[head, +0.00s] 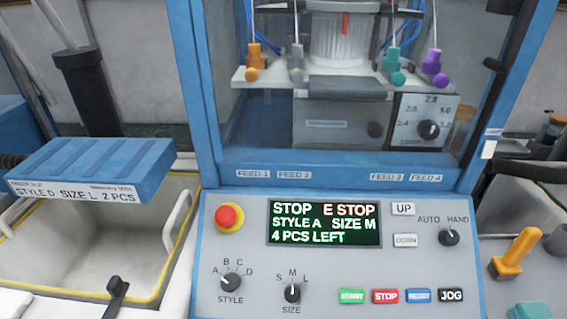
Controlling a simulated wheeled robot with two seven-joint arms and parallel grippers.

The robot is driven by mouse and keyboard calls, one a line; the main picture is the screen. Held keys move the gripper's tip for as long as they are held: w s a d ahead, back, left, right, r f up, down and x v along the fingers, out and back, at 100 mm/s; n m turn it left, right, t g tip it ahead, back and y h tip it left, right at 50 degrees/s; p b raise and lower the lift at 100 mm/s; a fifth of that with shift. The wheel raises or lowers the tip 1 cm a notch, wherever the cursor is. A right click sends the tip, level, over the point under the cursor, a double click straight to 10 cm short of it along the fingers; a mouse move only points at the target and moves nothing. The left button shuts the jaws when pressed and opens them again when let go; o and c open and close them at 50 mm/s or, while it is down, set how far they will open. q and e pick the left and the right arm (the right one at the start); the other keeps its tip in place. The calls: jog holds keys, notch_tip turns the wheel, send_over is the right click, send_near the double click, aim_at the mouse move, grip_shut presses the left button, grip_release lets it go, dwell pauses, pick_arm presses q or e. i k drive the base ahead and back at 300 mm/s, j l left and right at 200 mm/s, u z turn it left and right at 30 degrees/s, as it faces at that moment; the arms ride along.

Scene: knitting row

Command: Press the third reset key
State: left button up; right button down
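A blue key labelled RESET (418,296) is third from the left in the bottom row of the grey control panel (345,265). A green START key (352,297) and a red STOP key (385,297) are to its left, and a black JOG key (451,296) is to its right. The display (324,223) reads STOP, E STOP, STYLE A, SIZE M, 4 PCS LEFT. Only this one reset key shows. Neither of my grippers is in view.
A red emergency-stop button (229,217) is at the panel's upper left. STYLE (230,282), SIZE (292,293) and AUTO/HAND (449,237) knobs stick out. The blue machine frame (195,100) rises behind. A yellow-rimmed bin (75,245) stands left; an orange-handled item (515,253) lies right.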

aim_at(416, 295)
jog(key=l+z, duration=0.15)
jog(key=z, duration=0.9)
